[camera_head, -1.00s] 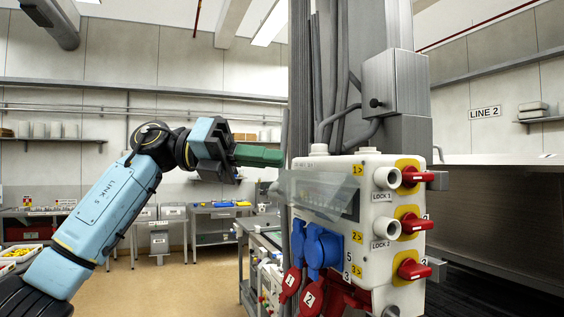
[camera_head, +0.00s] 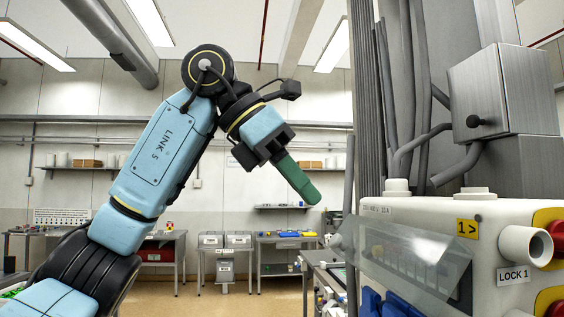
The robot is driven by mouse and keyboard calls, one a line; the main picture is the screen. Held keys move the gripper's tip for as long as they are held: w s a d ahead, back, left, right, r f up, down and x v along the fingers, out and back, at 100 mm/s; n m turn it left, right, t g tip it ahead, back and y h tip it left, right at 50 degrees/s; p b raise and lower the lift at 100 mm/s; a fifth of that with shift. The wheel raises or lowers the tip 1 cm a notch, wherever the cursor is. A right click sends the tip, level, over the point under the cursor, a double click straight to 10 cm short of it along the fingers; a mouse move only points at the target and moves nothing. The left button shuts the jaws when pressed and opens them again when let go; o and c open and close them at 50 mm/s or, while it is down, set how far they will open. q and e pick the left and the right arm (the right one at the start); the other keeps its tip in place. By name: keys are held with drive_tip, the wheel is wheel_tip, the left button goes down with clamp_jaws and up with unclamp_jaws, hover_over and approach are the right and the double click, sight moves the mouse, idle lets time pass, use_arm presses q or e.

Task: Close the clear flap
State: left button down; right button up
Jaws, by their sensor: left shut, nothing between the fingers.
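The clear flap (camera_head: 415,262) is a see-through panel on the left front of the cream electrical box (camera_head: 490,222). It stands out from the box at a slant, and a row of small dark parts shows through it. My left gripper (camera_head: 308,192) has green fingers, shut and empty. It points down and right, in the picture up and left of the flap and apart from it. My right gripper does not show.
A grey post with cables (camera_head: 390,100) and a grey metal box (camera_head: 502,88) stand above the electrical box. Red switches and a white lock socket (camera_head: 520,245) stick out at the right. Blue sockets (camera_head: 385,303) sit below the flap. Workbenches stand far behind.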

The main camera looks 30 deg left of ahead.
sight(354, 237)
use_arm(q)
drive_tip(key=x, duration=0.6)
drive_tip(key=shift+w+d+r+p, duration=0.25)
drive_tip(key=shift+d+p, duration=0.05)
